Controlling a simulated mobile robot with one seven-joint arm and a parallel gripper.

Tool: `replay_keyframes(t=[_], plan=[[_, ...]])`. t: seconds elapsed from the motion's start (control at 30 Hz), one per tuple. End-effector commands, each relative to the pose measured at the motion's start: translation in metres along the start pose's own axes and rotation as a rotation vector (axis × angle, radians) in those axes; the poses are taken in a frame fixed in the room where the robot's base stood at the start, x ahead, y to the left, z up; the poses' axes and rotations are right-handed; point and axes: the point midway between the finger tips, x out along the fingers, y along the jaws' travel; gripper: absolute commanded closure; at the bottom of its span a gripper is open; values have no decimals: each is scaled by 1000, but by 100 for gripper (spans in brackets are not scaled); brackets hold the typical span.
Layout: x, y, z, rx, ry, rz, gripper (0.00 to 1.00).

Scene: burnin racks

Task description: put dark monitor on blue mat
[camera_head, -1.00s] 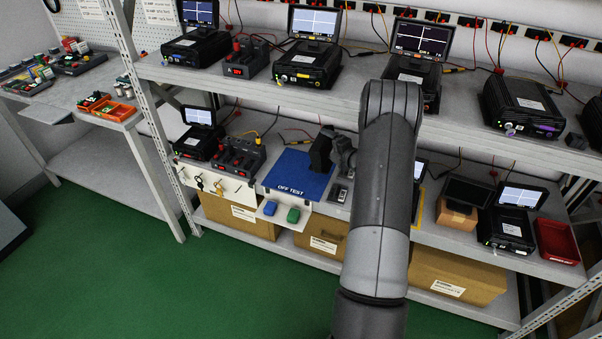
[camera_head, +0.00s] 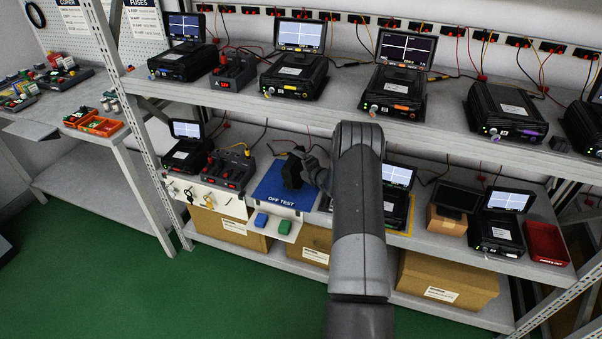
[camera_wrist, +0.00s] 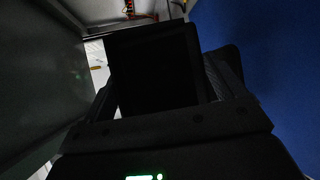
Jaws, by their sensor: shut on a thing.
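My gripper (camera_head: 303,172) is shut on a dark monitor (camera_head: 292,170), which stands roughly upright over the blue mat (camera_head: 268,186). In the wrist view the monitor (camera_wrist: 155,70) is a black panel between the fingers, and the mat (camera_wrist: 275,60) fills the right side. The mat lies on the lower shelf and has an "OFF TEST" label at its front. I cannot tell whether the monitor's lower edge touches the mat. My arm hides part of the shelf right of the mat.
Another dark screen (camera_head: 456,197) sits on a small cardboard box (camera_head: 446,221) to the right. A lit monitor unit (camera_head: 190,150) and a dark switch block (camera_head: 228,171) stand left of the mat. The upper shelf (camera_head: 230,103) overhangs behind. A red tray (camera_head: 546,244) is at far right.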

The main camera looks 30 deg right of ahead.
Motion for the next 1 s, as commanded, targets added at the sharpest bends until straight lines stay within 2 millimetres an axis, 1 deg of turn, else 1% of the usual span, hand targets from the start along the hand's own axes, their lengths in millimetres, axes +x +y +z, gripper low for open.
replay_keyframes(t=[0.07,0.13,0.33,0.73,0.77,0.9,1.0], plan=[[2,-3,0,0,-1,2,52],[3,-9,-2,1,-1,1,52],[9,-34,-6,1,-1,2,52],[10,-40,-6,0,-1,2,52],[10,-41,-7,0,0,0,10],[10,-40,-7,0,0,0,0],[10,-40,-7,0,0,0,0]])
